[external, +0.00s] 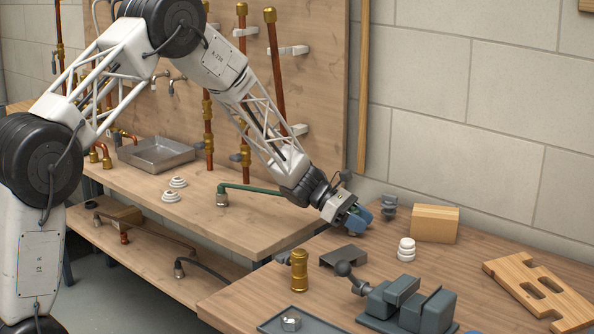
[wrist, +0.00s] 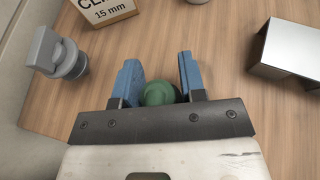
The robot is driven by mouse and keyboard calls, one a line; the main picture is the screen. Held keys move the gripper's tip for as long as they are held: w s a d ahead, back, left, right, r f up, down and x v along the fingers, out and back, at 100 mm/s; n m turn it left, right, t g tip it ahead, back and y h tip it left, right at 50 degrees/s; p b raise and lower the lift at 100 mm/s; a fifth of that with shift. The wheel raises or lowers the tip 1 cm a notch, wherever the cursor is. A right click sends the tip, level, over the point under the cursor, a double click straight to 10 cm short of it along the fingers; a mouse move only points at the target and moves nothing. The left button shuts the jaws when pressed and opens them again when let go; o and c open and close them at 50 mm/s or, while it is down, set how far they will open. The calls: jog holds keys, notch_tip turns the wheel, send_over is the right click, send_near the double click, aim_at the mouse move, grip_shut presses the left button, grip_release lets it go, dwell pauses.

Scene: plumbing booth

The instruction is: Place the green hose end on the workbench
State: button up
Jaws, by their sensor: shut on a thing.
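A green hose (external: 250,188) with a metal nut at its left end lies over the left bench and passes behind my wrist. My gripper (external: 359,219) is low over the right wooden bench (external: 262,292), near its back edge. In the wrist view, my blue fingers (wrist: 160,82) are on either side of a rounded green hose end (wrist: 158,93), close to the palm, and grip it. The hose end's far part and the hose between wrist and fingers are hidden. I cannot tell whether the hose end touches the bench.
A grey valve-like part (external: 389,207), a wooden block (external: 434,223), white stacked rings (external: 406,249) and a dark grey bracket (external: 344,256) stand around my gripper. A grey vise (external: 405,305) and a brass fitting (external: 299,270) are nearer the front. Bare wood shows between them.

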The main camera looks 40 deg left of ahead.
jog(key=shift+f, duration=0.15)
jog(key=o, duration=0.9)
jog(key=shift+o, duration=0.2)
jog(key=v, duration=1.2)
jog(key=shift+s, duration=0.1)
